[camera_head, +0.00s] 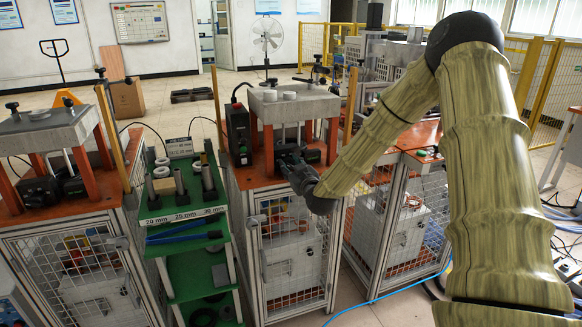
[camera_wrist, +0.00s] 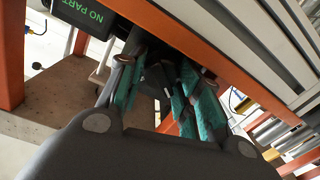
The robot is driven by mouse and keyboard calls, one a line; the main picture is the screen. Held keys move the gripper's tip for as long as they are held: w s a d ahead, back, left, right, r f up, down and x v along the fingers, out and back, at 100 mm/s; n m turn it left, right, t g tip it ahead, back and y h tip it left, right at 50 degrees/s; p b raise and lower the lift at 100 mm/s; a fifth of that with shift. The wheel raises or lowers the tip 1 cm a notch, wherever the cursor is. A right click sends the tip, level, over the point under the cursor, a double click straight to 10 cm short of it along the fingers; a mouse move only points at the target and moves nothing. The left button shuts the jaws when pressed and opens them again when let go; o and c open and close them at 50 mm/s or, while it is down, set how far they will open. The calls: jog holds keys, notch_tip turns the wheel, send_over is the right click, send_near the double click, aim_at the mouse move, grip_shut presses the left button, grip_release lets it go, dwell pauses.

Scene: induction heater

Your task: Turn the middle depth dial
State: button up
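The middle heater station stands at the centre of the head view, with a grey top plate (camera_head: 315,108) on orange legs above an orange bench. My gripper (camera_head: 287,158) is under that plate, between the legs, at the front of the station. In the wrist view my gripper (camera_wrist: 157,82) has its two teal-padded fingers spread apart. Something dark lies between and behind the fingertips in shadow. I cannot tell whether it is the middle depth dial or whether the fingers touch it. The dial cannot be clearly made out in either view.
An orange leg (camera_wrist: 12,55) is close by. A green shelf rack (camera_head: 190,247) is at left, and another station (camera_head: 45,130) stands beyond it.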

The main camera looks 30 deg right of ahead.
jog(key=shift+o, duration=0.2)
jog(key=s+a, duration=0.2)
jog(key=s, duration=1)
jog(key=shift+a, duration=0.15)
jog(key=shift+w+r, duration=0.1)
